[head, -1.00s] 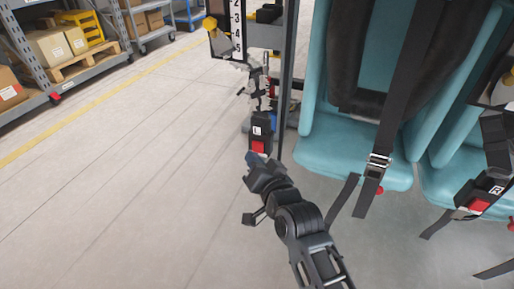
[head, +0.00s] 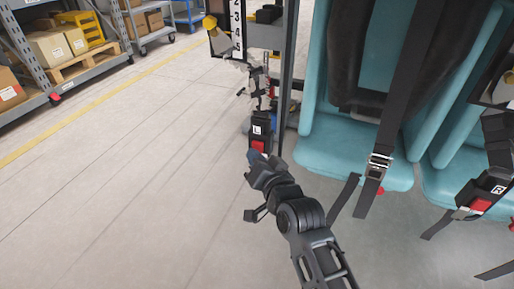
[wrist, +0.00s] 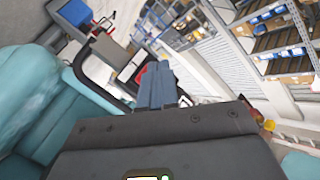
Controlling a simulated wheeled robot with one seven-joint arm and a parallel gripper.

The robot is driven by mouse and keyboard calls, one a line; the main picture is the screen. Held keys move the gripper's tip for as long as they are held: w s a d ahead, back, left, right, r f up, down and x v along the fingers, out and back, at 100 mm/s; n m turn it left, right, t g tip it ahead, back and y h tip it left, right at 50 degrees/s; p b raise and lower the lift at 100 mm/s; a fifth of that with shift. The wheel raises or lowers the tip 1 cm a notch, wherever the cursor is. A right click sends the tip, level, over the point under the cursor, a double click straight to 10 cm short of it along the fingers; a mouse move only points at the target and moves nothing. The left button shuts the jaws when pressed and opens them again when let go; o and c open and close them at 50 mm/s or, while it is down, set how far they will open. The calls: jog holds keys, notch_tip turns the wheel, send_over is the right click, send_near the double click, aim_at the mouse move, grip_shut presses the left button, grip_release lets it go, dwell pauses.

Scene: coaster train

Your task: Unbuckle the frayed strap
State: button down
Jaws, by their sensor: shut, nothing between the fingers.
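A black buckle marked L (head: 261,128) with a red button hangs on a thin, ragged dark strap (head: 257,88) beside a grey post. The strap looks frayed, but it is too small to be sure. My gripper (head: 256,156) is shut and empty, with its blue-grey fingertips just below the red button. I cannot tell whether they touch it. In the wrist view, the shut fingers (wrist: 155,86) point toward a dark buckle with a red patch (wrist: 140,74), which they partly cover.
Teal seats (head: 350,150) stand at right, with a wide black strap and silver buckle (head: 378,165) on the nearer one. Another buckle, marked R (head: 490,190), is at far right. The grey post (head: 286,80) stands close to my gripper. The floor at left is clear.

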jog(key=shift+w+d+b, duration=0.2)
jog(key=shift+w+b, duration=0.1)
jog(key=shift+w, duration=0.15)
dwell(0.5)
jog(key=shift+s, duration=0.1)
jog(key=shift+s+a+p, duration=0.3)
jog(key=shift+s+p, duration=0.45)
jog(key=shift+p, duration=0.15)
jog(key=s+p, duration=0.1)
jog(key=p, duration=0.1)
jog(key=s+a+p, duration=0.1)
jog(key=s+p, duration=0.2)
jog(key=p, duration=0.1)
jog(key=shift+s+a, duration=0.35)
jog(key=shift+a, duration=0.05)
dwell(0.5)
